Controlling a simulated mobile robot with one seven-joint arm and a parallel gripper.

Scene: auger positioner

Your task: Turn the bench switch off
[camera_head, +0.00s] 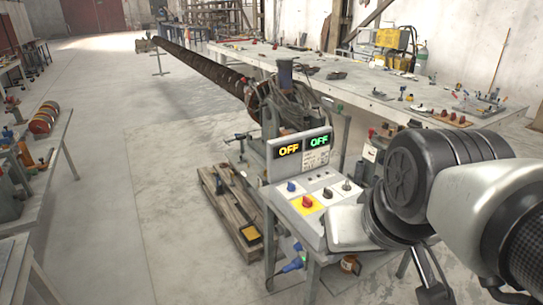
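The bench control box (312,215) stands on a small bench in the middle of the view. Its sloped top carries a red rotary switch (307,201) on a yellow plate, with a blue knob (291,187) and dark knobs beside it. The display panel (300,150) behind them reads OFF in yellow and OFF in green. I cannot read the red switch's exact angle. My arm comes in from the right, its dark joint right of the box. My gripper (465,290) shows only in part at the bottom right, apart from the knobs; its opening is unclear.
A long auger (200,67) runs back left from behind the panel. A wooden pallet (229,205) lies left of the bench. A long table (350,83) with tools stands behind; another bench (50,150) is at left.

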